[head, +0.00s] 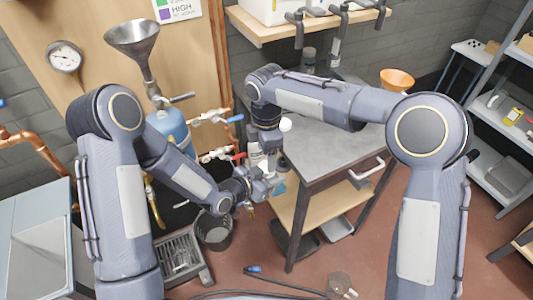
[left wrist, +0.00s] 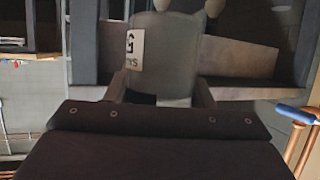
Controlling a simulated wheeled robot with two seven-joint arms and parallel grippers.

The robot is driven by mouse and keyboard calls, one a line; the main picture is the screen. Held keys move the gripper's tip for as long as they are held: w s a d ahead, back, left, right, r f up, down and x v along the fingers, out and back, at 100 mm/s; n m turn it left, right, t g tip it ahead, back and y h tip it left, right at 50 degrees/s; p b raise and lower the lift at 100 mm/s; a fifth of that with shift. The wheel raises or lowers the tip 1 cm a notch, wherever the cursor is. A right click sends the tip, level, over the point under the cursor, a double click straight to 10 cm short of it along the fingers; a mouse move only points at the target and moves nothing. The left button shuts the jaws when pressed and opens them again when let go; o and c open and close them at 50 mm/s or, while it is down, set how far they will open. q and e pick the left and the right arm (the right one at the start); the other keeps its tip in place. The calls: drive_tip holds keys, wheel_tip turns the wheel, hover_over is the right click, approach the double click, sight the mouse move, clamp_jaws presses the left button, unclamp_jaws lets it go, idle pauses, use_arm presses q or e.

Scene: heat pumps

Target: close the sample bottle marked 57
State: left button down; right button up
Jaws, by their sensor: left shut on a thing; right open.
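My left gripper (head: 258,184) is shut on a translucent, greyish sample bottle (left wrist: 170,70), seen large in the left wrist view between its two fingers. The white label (left wrist: 135,48) is turned sideways; a 5 shows, and the rest of its number is cut off or hidden. The bottle's mouth and any cap are not clear. My right gripper (head: 268,160) is open and points down close to the left one, near the bottle. In the head view the hands crowd together and largely hide the bottle.
A grey-topped workbench (head: 335,125) stands just right of the hands. Behind them are a metal funnel (head: 134,45), a blue tank (head: 170,128) and valves (head: 215,117) on copper pipes. A bucket (head: 213,232) and a grated tray (head: 180,258) are below.

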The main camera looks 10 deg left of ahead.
sight(267, 178)
drive_tip(key=shift+c, duration=0.2)
drive_tip(key=n, duration=0.1)
drive_tip(key=r+n, duration=0.1)
drive_tip(key=n, duration=0.1)
drive_tip(key=shift+s+a+r, duration=0.1)
wheel_tip(267, 178, up, 2)
drive_tip(key=n, duration=0.3)
drive_tip(key=shift+r+n, duration=0.1)
drive_tip(key=shift+n, duration=0.2)
drive_tip(key=shift+f, duration=4)
drive_tip(key=c, duration=1)
drive_tip(key=m, duration=0.6)
drive_tip(key=shift+m, duration=0.3)
drive_tip(key=shift+c, duration=0.2)
